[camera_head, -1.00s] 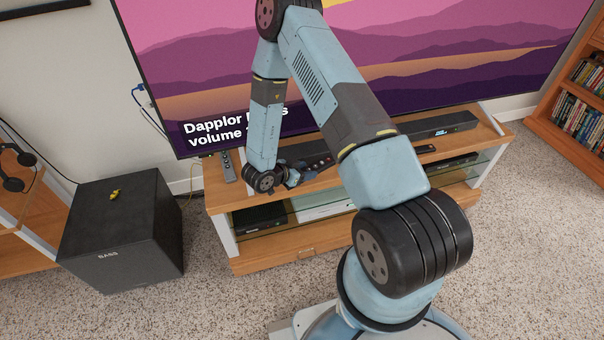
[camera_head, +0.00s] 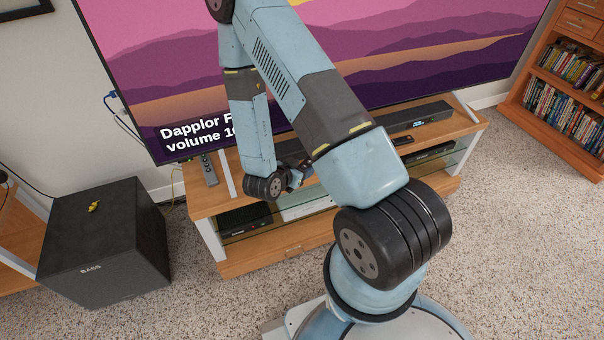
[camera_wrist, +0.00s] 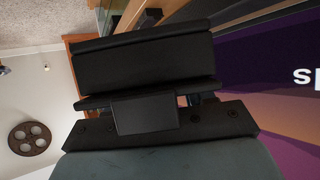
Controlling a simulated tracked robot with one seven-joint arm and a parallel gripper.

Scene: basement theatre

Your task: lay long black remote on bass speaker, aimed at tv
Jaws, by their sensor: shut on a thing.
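The bass speaker (camera_head: 100,245) is a black cube on the carpet at the left, with BASS on its front. My gripper (camera_head: 296,178) is over the front of the tv stand, well right of the speaker, and is mostly hidden by my arm. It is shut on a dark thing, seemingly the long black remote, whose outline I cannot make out. In the wrist view black gripper parts (camera_wrist: 145,113) fill the middle and hide the grip. The large tv (camera_head: 400,70) stands behind, showing purple hills; its edge also shows in the wrist view (camera_wrist: 290,90).
A small yellow object (camera_head: 94,207) lies on the speaker's top. The wooden tv stand (camera_head: 265,262) holds a grey remote (camera_head: 208,170), a small dark remote (camera_head: 403,140) and a black soundbar (camera_head: 415,117). A bookshelf (camera_head: 565,105) stands at right. Carpet between speaker and stand is clear.

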